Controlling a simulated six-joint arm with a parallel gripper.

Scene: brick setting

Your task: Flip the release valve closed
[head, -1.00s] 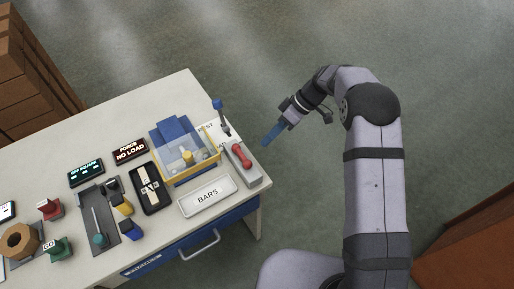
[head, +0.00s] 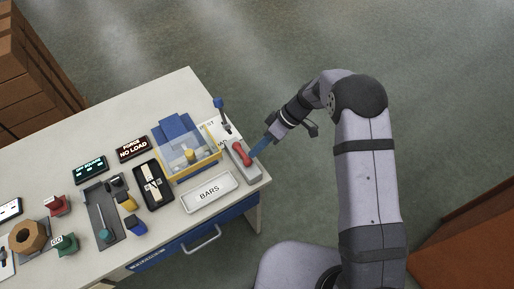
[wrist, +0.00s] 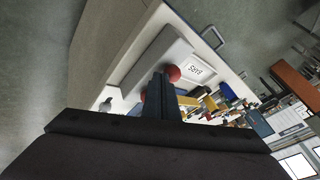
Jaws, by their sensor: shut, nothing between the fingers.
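The release valve seems to be the red-handled lever (head: 242,152) on a grey block (head: 246,168) at the right end of the table. The fingers hide part of the lever in the wrist view (wrist: 162,80).
A blue-knobbed lever (head: 219,103) stands behind the valve. A clear-covered yellow-framed press (head: 188,160) stands to the left. The white BARS tray (head: 209,193) lies in front. Displays and coloured handles fill the table further left. The floor right of the table is free.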

